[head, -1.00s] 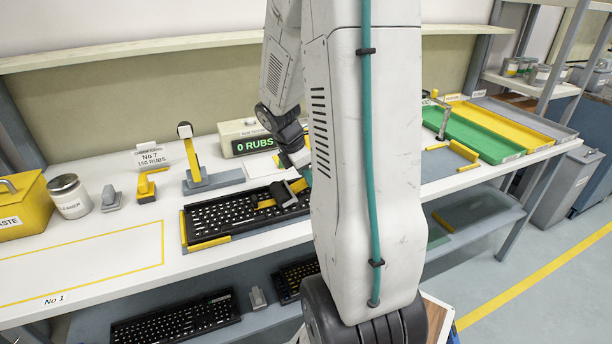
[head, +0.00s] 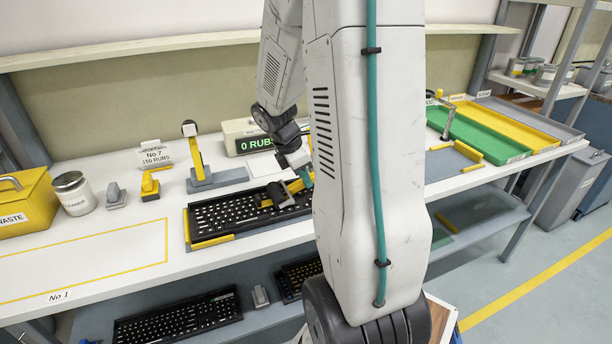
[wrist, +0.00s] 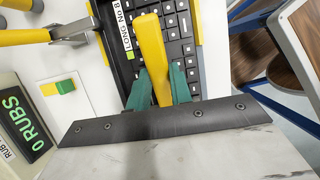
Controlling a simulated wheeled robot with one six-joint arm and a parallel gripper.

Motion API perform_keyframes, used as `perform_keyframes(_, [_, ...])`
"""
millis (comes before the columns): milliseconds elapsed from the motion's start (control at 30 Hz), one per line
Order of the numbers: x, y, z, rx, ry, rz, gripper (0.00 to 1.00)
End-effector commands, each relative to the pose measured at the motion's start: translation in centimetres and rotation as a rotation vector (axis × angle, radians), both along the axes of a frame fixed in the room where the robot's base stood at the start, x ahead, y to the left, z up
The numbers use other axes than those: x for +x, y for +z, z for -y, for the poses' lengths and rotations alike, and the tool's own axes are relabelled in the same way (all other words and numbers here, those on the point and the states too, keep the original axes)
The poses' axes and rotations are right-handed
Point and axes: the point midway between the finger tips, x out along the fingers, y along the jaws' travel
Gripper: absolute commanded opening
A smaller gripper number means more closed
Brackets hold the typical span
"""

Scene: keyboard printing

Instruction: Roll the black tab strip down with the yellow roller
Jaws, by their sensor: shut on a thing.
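My gripper (wrist: 159,85) has its green fingers shut on the handle of the yellow roller (wrist: 150,42). The roller lies over the keys of a black keyboard (head: 225,217); I cannot tell whether it touches them. In the head view my gripper (head: 286,194) is over the right part of the keyboard, with a yellow piece of the roller showing at its left. In the wrist view the keyboard's keys (wrist: 180,48) show around the roller. I cannot pick out the black tab strip against the black keyboard.
Yellow guides (head: 212,242) edge the keyboard. A yellow-armed grey stand (head: 215,180) and a "0 RUBS" counter (head: 254,141) stand behind it. A waste box (head: 28,205) and cleaner jar (head: 74,194) are at left. Green and yellow trays (head: 480,132) lie at right. The table's front left is clear.

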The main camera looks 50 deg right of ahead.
Motion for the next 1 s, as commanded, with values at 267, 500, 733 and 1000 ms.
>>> perform_keyframes(267, [0.0, -0.1, 0.0, 0.001, 0.001, -0.001, 0.0])
perform_keyframes(500, [0.0, -0.1, 0.0, 0.001, 0.001, -0.001, 0.0])
perform_keyframes(733, [0.3, -0.1, -0.5, 0.001, 0.002, -0.001, 0.0])
perform_keyframes(1000, [0.7, -0.1, -1.2, 0.001, 0.002, -0.001, 0.0])
